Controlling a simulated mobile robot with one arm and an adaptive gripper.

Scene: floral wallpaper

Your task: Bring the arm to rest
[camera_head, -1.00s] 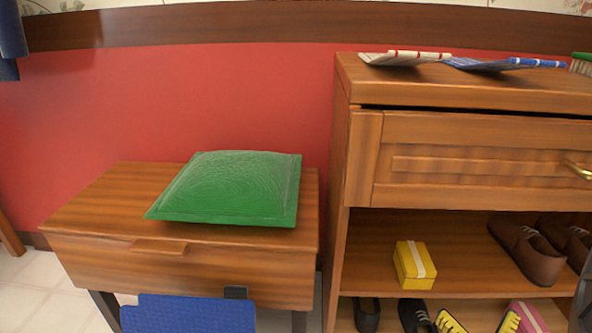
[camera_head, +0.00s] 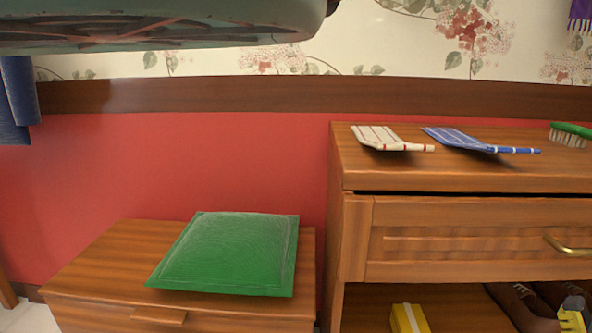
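My gripper does not show clearly in the head view. A large grey-green form (camera_head: 150,32) with reddish lines on its underside fills the top left; I cannot tell what it is. A small yellow and dark piece (camera_head: 572,316) shows at the lower right edge in front of the shoes; it is too cut off to identify.
A green cushion (camera_head: 228,255) lies on a low wooden cabinet (camera_head: 95,268) at left. The taller wooden unit (camera_head: 400,240) at right bears a striped white item (camera_head: 378,138), a blue one (camera_head: 458,139) and a green brush (camera_head: 570,134). A yellow box (camera_head: 405,318) and brown shoes (camera_head: 525,305) sit below.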

